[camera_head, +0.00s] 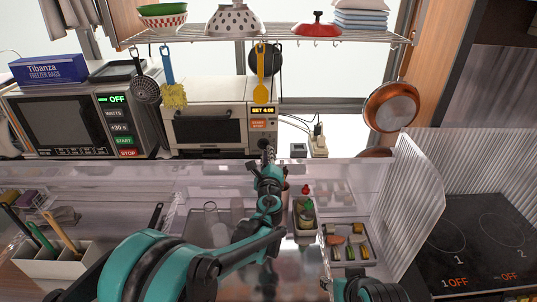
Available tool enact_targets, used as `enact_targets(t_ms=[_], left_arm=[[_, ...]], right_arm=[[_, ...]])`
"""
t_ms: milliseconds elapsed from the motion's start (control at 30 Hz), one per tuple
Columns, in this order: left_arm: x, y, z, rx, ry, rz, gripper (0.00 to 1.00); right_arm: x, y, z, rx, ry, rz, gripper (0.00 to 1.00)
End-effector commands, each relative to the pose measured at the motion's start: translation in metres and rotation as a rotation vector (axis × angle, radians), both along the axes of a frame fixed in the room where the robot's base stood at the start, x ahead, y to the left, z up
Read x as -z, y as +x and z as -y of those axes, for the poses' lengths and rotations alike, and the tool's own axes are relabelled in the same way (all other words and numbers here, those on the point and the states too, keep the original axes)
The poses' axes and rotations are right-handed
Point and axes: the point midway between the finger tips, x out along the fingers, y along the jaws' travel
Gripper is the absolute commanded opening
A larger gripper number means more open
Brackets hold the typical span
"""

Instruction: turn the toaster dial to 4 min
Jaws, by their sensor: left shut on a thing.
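The white toaster oven (207,130) stands on the counter at the back, left of centre. Its panel display (263,110) appears to read "SET 4:00" in yellow. Orange start and stop buttons (258,124) are below it. My left gripper (267,146) is at the lower part of this panel, where the dial is, and is shut on it. The gripper hides the dial, so its pointer cannot be read. My right gripper is not in view.
A clear plastic bin edge (110,172) runs in front of the toaster. A microwave (75,125) stands to its left. A yellow spatula (261,80) and other utensils hang from the rack (300,37) above. A cooktop (480,240) is at the right.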

Motion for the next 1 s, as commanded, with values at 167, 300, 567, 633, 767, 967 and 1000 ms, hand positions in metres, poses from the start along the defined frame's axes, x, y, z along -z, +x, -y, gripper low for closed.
enact_targets(t_ms=[167,300,567,633,767,967,1000], left_arm=[[0.0027,-0.0004,-0.001,0.002,0.116,-0.001,0.0],[0.0036,-0.0005,-0.002,0.002,0.185,-0.001,0.0],[0.0044,-0.0005,-0.0029,0.002,0.252,-0.001,0.0],[0.0044,-0.0005,-0.003,0.002,0.259,-0.001,0.0],[0.0045,-0.0006,-0.0031,0.002,0.264,-0.001,0.0],[0.0045,-0.0006,-0.0031,0.002,0.263,-0.001,0.0],[0.0045,-0.0006,-0.0031,0.002,0.263,-0.001,0.0]], right_arm=[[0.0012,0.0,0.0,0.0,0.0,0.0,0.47],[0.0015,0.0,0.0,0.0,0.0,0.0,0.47],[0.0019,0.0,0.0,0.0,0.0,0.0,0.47],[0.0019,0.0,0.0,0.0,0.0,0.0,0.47],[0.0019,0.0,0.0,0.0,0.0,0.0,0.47],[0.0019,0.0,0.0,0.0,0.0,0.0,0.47],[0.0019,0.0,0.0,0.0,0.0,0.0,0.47]])
